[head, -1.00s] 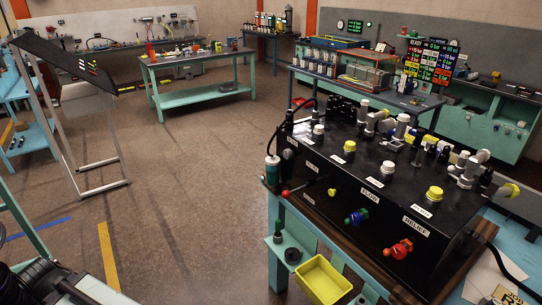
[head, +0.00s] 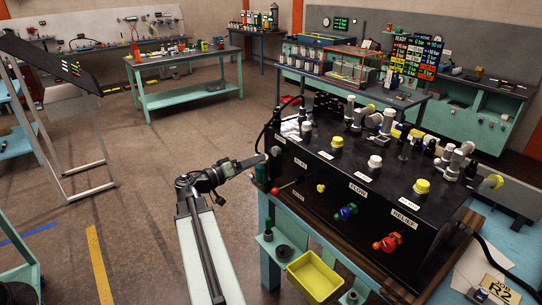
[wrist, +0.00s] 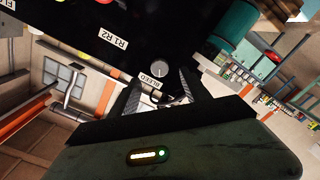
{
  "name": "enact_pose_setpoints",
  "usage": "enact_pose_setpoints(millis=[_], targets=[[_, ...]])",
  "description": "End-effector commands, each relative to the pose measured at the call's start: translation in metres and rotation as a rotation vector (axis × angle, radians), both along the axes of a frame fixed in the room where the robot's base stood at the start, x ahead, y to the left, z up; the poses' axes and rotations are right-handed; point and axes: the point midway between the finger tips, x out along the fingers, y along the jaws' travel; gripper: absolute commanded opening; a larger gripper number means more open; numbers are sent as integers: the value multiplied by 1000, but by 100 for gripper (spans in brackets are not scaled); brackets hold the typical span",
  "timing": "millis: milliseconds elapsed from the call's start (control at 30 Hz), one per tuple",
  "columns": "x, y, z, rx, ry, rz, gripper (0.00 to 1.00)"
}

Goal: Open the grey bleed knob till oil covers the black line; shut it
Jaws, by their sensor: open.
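The grey bleed knob (wrist: 158,68) is on the black panel in the wrist view, just above its white BLEED label (wrist: 157,82). My gripper (wrist: 159,91) is open, its two fingers apart below the knob, with nothing visibly held between them. In the head view my gripper (head: 256,161) reaches the left end of the black hose box (head: 325,190). A teal-green cylinder (head: 262,178) at that end is partly hidden by my gripper; a teal body also shows in the wrist view (wrist: 234,48). I cannot make out the oil level or black line.
A red-tipped lever (head: 274,191), a blue knob (head: 346,212) and a red knob (head: 388,243) stick out of the box's front. A yellow bin (head: 314,276) sits below. Open floor (head: 140,200) lies to the left.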

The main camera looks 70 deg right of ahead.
Motion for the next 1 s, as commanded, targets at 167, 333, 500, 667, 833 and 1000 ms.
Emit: enact_pose_setpoints(millis=[167, 333, 500, 667, 833, 1000], targets=[[-5, -6, 2, -9, 4, -3, 55], [-19, -30, 2, -8, 4, -3, 55], [-35, -55, 2, -6, 3, -3, 55], [-42, -65, 2, -5, 3, -1, 55], [-42, -66, 2, -5, 3, 1, 55], [-42, -65, 1, -5, 3, 1, 30]])
